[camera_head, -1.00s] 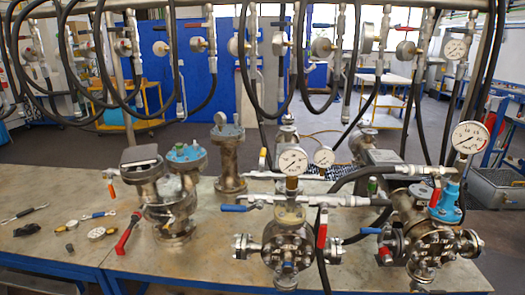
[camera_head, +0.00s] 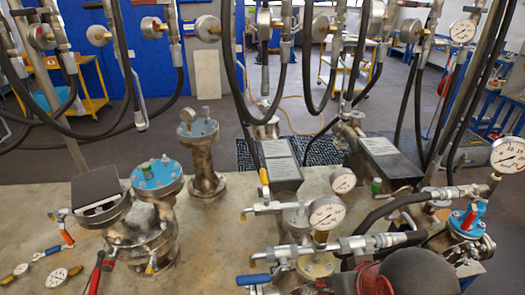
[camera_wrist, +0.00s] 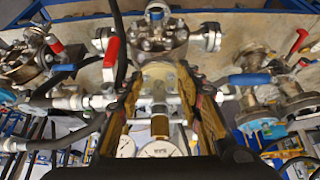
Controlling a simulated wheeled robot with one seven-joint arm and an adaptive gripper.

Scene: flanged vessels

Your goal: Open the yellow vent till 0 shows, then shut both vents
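A yellow-handled vent valve (camera_head: 264,182) stands on the pipework behind the middle vessel. Its handle points up. Two white dial gauges stand there, a larger front gauge (camera_head: 327,212) and a smaller rear gauge (camera_head: 342,180); their readings are too small to tell. Both dials also show at the bottom of the wrist view, the larger one here (camera_wrist: 160,148). My gripper (camera_wrist: 157,76) is open, with its fingers apart on either side of the view and the pipe fittings seen between them. I cannot tell whether it touches them. I cannot make out the second vent for certain.
A blue lever (camera_head: 254,280) sticks out left of the middle vessel. A red lever (camera_wrist: 111,51) stands left of my fingers. Hoses and another vessel with a gauge (camera_head: 509,155) crowd the right. Tools and small gauges (camera_head: 57,279) lie on the table at left.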

